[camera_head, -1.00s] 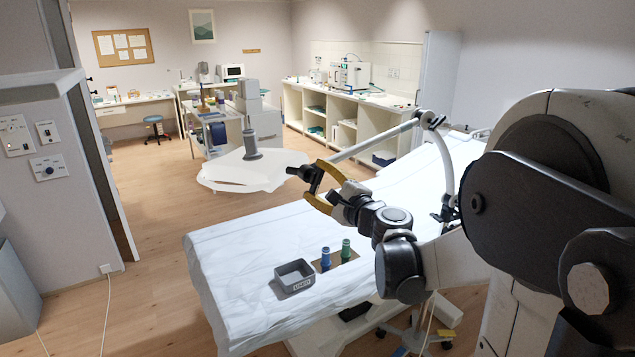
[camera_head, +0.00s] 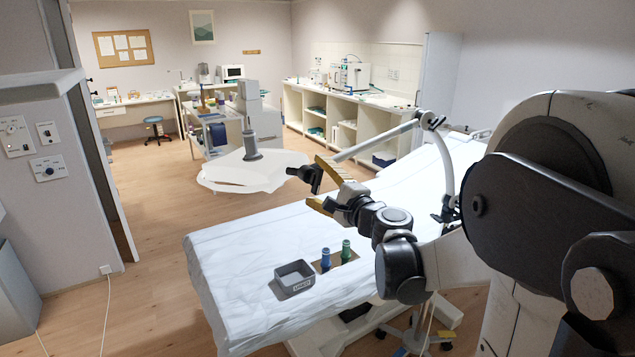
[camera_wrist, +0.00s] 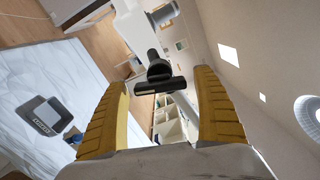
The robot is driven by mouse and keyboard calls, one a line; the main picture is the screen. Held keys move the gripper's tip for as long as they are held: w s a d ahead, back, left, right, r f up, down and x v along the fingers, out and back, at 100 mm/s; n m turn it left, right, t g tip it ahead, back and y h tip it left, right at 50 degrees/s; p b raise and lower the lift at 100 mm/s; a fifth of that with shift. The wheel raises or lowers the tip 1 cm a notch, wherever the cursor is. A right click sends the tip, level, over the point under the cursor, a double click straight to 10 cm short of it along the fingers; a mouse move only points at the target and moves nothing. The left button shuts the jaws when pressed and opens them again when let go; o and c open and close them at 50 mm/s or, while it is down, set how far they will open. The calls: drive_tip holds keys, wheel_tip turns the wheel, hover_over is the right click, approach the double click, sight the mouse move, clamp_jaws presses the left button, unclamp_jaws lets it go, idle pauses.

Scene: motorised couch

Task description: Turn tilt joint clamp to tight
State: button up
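The tilt joint clamp appears to be the black T-shaped handle (camera_head: 306,175) at the free end of the white jointed arm (camera_head: 378,140) over the couch. In the wrist view, the black handle (camera_wrist: 160,78) shows with its crossbar lying nearly level between my fingertips. My gripper (camera_head: 314,181) has yellow fingers and is open, one finger above and one below in the head view. In the wrist view, the fingers of my gripper (camera_wrist: 161,80) stand either side of the handle with clear gaps. I cannot tell whether the handle is within their reach in depth.
The couch (camera_head: 235,265) with a white cover lies below my arm. On it are a grey tray (camera_head: 294,279), a blue bottle (camera_head: 325,259) and a green bottle (camera_head: 346,251). A white disc (camera_head: 225,172) with a grey cylinder (camera_head: 251,146) is beyond.

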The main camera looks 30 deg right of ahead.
drive_tip(key=shift+s, duration=0.1)
drive_tip(key=s, duration=1.1)
drive_tip(key=shift+s+d, duration=0.25)
drive_tip(key=shift+s, duration=0.15)
